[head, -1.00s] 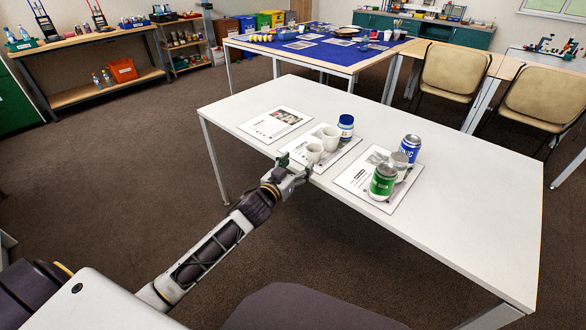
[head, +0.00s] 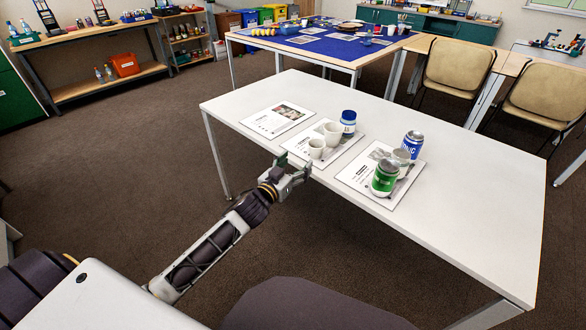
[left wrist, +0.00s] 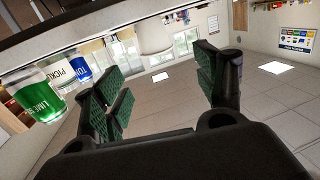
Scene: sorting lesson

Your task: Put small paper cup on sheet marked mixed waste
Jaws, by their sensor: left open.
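The left sheet (head: 275,121) is bare, and the right sheet (head: 352,176) holds cans. The sheets' headings are too small to read, so I cannot tell which is marked mixed waste. My left gripper (head: 296,169) is open and empty at the table's front edge, just short of the smaller cup. The left wrist view shows its spread fingers (left wrist: 165,82) with nothing between them. My right gripper is out of view.
A blue-and-white jar (head: 348,121) stands behind the cups. A green can (head: 384,179), a pale labelled container (head: 401,157) and a blue can (head: 413,143) stand together at the right. The table's right half is clear. The green can (left wrist: 38,103) also shows in the left wrist view.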

